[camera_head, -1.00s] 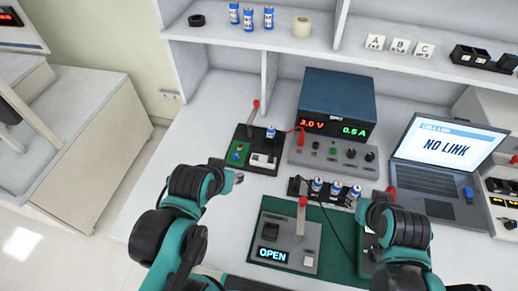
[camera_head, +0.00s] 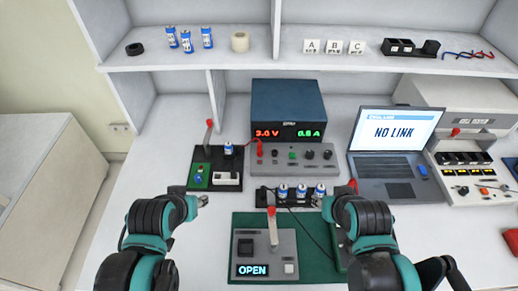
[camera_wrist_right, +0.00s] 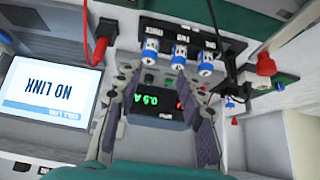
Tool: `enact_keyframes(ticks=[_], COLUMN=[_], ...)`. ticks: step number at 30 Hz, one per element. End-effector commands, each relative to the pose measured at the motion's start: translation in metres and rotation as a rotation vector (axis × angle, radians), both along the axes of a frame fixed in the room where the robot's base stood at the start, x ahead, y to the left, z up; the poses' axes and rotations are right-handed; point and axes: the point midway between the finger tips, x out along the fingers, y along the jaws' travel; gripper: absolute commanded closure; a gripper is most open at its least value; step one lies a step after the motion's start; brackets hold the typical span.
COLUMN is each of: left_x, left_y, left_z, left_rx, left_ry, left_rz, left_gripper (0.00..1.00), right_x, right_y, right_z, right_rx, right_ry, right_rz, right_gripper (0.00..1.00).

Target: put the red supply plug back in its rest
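A red plug (camera_head: 259,147) sits at the left of the power supply's front, with a red lead running to the small switch board (camera_head: 200,176). Another red piece (camera_head: 353,184) stands at the laptop's left edge, beside my right gripper; it also shows in the right wrist view (camera_wrist_right: 105,28). I cannot tell which is the plug's rest. My right gripper (camera_wrist_right: 165,80) is open and empty, its fingers wide apart, near the battery holder (camera_head: 265,196). My left gripper (camera_head: 203,200) is over the bench below the switch board; its fingers are too small to judge.
The power supply (camera_head: 288,103) reads 3.0 V. The laptop (camera_head: 398,130) shows NO LINK. A grey lever box (camera_head: 250,243) reading OPEN sits on a green mat (camera_head: 313,262). Upright red-topped levers stand on this box and the switch board. The bench's left side is clear.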

Motion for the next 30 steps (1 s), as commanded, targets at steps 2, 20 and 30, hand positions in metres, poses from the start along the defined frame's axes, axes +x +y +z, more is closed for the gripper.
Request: enact_keyframes(ticks=[2,20,30], left_x=[0.000,0.000,0.000], left_y=[0.000,0.000,0.000], left_z=[0.000,0.027,0.065], left_rx=[0.000,0.000,0.000], left_ry=[0.000,0.000,0.000], left_rz=[0.000,0.000,0.000], left_gripper=[0.60,0.60,0.60], right_x=[0.000,0.059,0.167], right_y=[0.000,0.024,0.081], right_z=[0.000,0.052,0.071], right_rx=[0.000,0.191,0.412], right_ry=[0.000,0.127,0.343], right_rz=[0.000,-0.250,-0.760], right_gripper=[0.61,0.60,0.60])
